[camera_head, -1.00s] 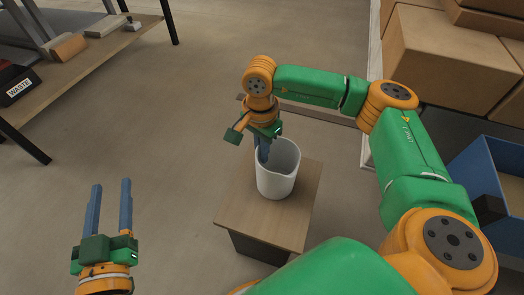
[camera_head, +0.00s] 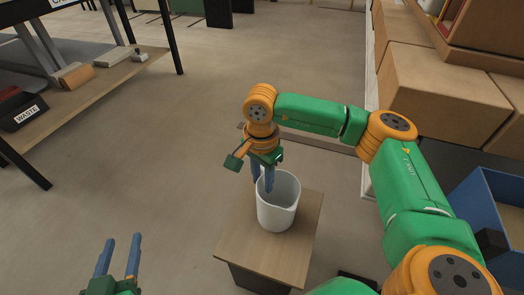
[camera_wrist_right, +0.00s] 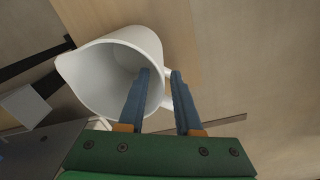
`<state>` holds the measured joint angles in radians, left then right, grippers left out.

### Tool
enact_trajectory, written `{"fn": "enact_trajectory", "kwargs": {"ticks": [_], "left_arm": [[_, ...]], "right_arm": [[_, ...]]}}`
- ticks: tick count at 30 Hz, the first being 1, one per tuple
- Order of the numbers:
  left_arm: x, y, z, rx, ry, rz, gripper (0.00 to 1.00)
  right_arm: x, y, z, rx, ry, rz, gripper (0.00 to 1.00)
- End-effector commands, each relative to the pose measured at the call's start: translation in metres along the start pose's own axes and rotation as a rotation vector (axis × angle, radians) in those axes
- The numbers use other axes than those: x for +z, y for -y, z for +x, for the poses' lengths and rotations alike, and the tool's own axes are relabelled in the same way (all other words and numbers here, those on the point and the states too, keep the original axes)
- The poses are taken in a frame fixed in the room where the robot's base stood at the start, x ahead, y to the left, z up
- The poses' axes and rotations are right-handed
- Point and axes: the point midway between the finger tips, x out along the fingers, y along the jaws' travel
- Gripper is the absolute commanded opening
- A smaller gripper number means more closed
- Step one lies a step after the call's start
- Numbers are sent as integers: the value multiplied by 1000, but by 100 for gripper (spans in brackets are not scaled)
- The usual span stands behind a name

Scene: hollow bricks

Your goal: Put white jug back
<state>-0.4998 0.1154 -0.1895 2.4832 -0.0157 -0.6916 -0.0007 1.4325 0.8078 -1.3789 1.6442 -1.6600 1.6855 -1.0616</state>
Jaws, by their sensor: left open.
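The white jug (camera_head: 278,208) stands upright on a small wooden-topped stand (camera_head: 245,246). My right gripper (camera_head: 263,185) points down at its rim, on the left in the head view. In the right wrist view the jug (camera_wrist_right: 92,70) shows its spout to the left and its handle to the right. The fingers of my right gripper (camera_wrist_right: 160,72) are apart there, one across the jug's opening and one outside by the handle. I cannot tell whether they press on it. My left gripper (camera_head: 120,242) is open and empty at the lower left, away from the jug.
A workbench shelf (camera_head: 95,88) with a black bin marked WASTE (camera_head: 22,112) is at the left. Cardboard boxes (camera_head: 440,92) are stacked at the right, with a blue crate (camera_head: 485,200) below them. The floor between is clear.

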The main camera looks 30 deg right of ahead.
Motion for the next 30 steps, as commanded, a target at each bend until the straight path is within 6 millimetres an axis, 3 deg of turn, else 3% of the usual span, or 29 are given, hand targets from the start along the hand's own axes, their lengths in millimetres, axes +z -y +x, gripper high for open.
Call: {"fn": "enact_trajectory", "kwargs": {"ticks": [11,23,30], "left_arm": [[88,7,-32,-17,479,-18,50],[165,10,-110,-25,1004,-47,50],[184,10,-98,-26,1011,-47,50]], "right_arm": [[0,0,-36,-1,0,0,33],[0,0,-82,-1,0,0,33],[0,0,-102,0,0,-1,33]]}}
